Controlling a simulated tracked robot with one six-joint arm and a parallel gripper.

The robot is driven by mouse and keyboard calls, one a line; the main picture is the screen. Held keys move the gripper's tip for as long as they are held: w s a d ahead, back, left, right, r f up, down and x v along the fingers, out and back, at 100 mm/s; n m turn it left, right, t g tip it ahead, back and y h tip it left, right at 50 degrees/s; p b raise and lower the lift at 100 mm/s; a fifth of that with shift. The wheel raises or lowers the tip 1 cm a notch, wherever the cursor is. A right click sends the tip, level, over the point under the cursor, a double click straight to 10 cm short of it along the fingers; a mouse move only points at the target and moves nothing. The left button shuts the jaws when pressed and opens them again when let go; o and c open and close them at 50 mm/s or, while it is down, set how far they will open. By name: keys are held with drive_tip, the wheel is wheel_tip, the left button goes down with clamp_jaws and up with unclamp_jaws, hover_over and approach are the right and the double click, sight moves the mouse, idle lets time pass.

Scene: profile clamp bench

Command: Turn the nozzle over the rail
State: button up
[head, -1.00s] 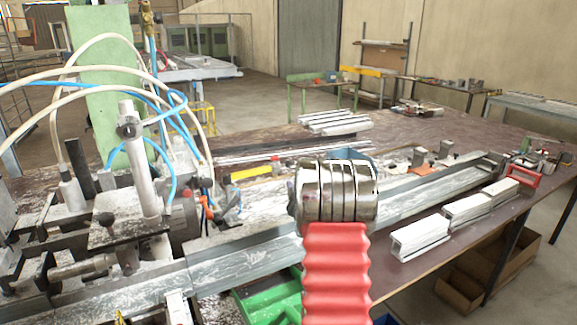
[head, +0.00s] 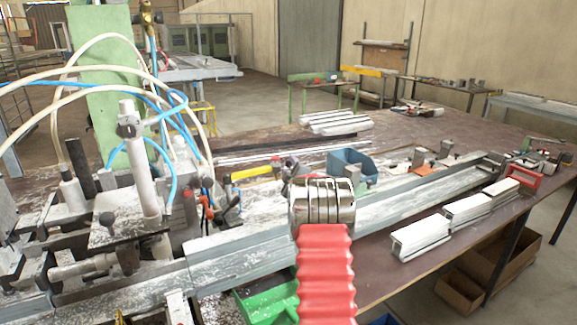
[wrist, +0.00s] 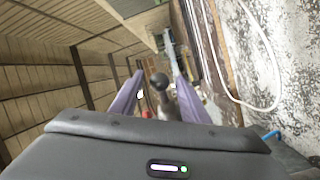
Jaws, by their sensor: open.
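The long grey rail (head: 235,252) runs diagonally across the bench, from the clamp machine at left to the far right. My red ribbed arm with its chrome joint stands in front of its middle in the head view and hides part of it. My gripper (wrist: 161,76) shows in the wrist view as two purple fingers, apart. A dark round knob (wrist: 159,81) on a dark stem appears between the fingers; I cannot tell whether it is between them or beyond them. I cannot tell for sure which part is the nozzle. My gripper is not clearly visible in the head view.
White hoses and blue air lines (head: 168,108) loop over the clamp machine at left. A blue bin (head: 350,163) stands behind the rail. White profile pieces (head: 420,236) lie in front of it at right. A green bin (head: 268,304) sits below the rail.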

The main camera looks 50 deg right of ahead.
drive_tip(key=shift+x, duration=0.95)
drive_tip(key=shift+c, duration=0.7)
drive_tip(key=shift+f, duration=0.1)
clamp_jaws()
